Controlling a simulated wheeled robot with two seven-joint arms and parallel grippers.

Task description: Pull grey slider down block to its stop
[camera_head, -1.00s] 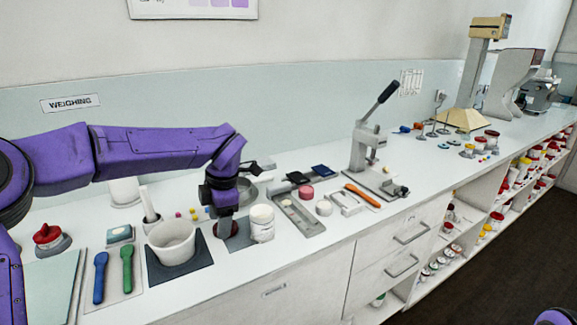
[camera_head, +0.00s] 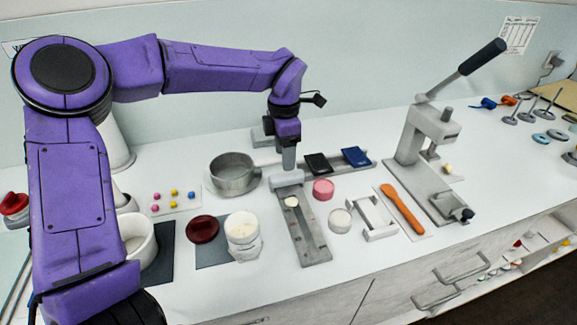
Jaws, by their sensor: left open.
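A long grey block (camera_head: 311,240) with a groove lies on the counter, running from back to front. A lighter grey slider (camera_head: 287,179) sits across its far end. A small pale piece (camera_head: 291,202) is on the block just in front of the slider. My left gripper (camera_head: 289,166) points down directly above or just behind the slider. It is open, but the fingers look edge-on and overlap in this view. I cannot tell whether they touch the slider. My right gripper is out of view.
A pink pot (camera_head: 323,190), small white dish (camera_head: 340,221) and white bracket (camera_head: 372,218) stand close on the right. A lever press (camera_head: 410,142) is further right.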

